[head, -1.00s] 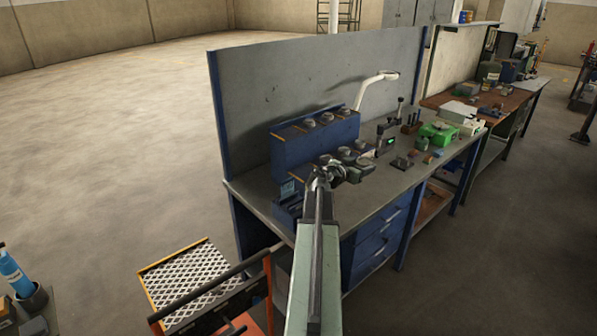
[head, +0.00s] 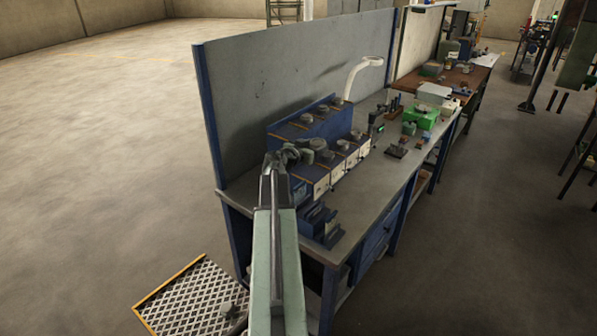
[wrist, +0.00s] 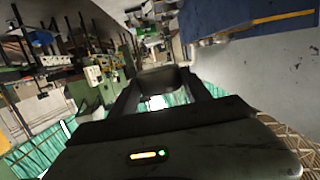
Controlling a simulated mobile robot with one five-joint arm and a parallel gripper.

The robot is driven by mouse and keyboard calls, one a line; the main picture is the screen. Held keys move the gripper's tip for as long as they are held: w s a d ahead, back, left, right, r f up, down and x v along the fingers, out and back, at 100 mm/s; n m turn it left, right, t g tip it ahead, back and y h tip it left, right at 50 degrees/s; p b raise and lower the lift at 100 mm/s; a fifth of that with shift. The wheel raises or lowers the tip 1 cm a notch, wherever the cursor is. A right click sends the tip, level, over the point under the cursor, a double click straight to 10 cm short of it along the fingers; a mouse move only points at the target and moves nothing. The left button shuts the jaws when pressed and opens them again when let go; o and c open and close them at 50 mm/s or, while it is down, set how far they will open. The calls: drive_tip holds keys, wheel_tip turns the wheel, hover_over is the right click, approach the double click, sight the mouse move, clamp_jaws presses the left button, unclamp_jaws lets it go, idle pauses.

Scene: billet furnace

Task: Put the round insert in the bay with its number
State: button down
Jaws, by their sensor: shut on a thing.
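My gripper (head: 288,154) is raised at the near left end of a blue stepped rack (head: 290,134) on the workbench. In the wrist view its jaws (wrist: 165,88) are shut on a dark grey piece (wrist: 160,77), apparently the round insert. No number on it can be read. The rack has an upper and a lower step, with several round grey pieces on them. Pale label plates (head: 337,172) are on the front of the lower step; their numbers are too small to read. My gripper hides part of the rack's left end.
A tall grey panel (head: 270,80) stands behind the rack. A white curved lamp arm (head: 358,72), a green box (head: 420,117) and small tools are farther along the bench. Blue holders (head: 318,222) sit at its near end. The floor at left is clear.

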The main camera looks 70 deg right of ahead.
drive_tip(key=b, duration=1)
hover_over(309, 174)
wheel_tip(309, 174, down, 10)
drive_tip(key=shift+m+g, duration=0.3)
drive_tip(key=shift+g, duration=0.1)
wheel_tip(309, 174, down, 10)
drive_tip(key=b, duration=1)
drive_tip(key=shift+w+d, duration=0.1)
drive_tip(key=shift+d, duration=0.05)
drive_tip(key=shift+r, duration=0.15)
drive_tip(key=c, duration=0.9)
unclamp_jaws()
drive_tip(key=shift+f, duration=0.2)
drive_tip(key=o, duration=0.4)
drive_tip(key=shift+r, duration=0.1)
drive_tip(key=shift+r, duration=0.2)
drive_tip(key=p+v, duration=0.2)
drive_tip(key=v, duration=1)
drive_tip(key=shift+p, duration=0.3)
